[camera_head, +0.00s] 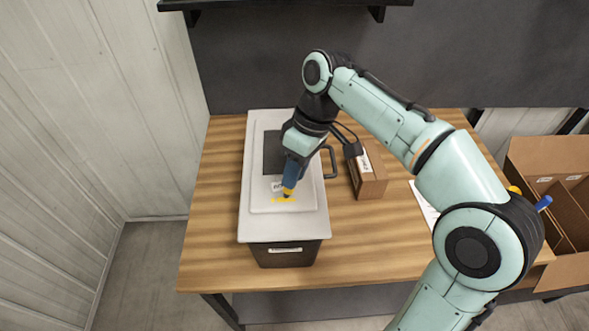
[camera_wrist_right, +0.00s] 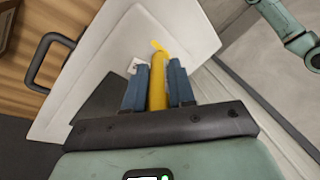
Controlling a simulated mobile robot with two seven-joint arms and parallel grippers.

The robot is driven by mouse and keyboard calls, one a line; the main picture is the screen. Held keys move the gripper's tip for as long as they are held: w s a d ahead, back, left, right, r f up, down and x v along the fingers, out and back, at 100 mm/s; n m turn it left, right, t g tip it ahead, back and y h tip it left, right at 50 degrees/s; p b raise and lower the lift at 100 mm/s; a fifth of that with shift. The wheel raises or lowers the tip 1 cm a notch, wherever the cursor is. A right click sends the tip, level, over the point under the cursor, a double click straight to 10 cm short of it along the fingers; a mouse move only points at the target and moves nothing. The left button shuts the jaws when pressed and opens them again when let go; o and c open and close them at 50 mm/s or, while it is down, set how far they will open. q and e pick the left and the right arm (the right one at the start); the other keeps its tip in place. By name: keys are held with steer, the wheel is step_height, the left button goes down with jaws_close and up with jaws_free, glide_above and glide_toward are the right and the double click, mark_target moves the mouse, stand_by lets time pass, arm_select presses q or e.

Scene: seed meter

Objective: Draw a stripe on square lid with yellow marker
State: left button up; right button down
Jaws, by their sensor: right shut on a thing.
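The square lid (camera_head: 256,219) is white with a raised panel and a dark grey square patch. It covers a dark box (camera_head: 285,256) on the table. My right gripper (camera_head: 290,180) points down over the front part of the lid and is shut on the yellow marker (camera_wrist_right: 157,86), held between its two blue fingers. The marker shows only as a bit of yellow under the fingers in the head view. A short yellow stripe (camera_head: 283,200) lies on the lid at the marker's tip. The tip looks to be at the lid surface. My left gripper is not in view.
A dark handle (camera_head: 332,162) stands at the lid's right side. A small brown carton (camera_head: 368,177) sits just right of it, and a white sheet (camera_head: 424,207) lies farther right. An open cardboard box (camera_head: 562,150) is at far right. The wooden table's (camera_head: 215,190) left side is clear.

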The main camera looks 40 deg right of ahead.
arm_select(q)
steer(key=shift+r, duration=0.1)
arm_select(e)
steer(key=shift+s+d, duration=0.5)
steer(key=shift+d, duration=0.35)
stand_by(0.6)
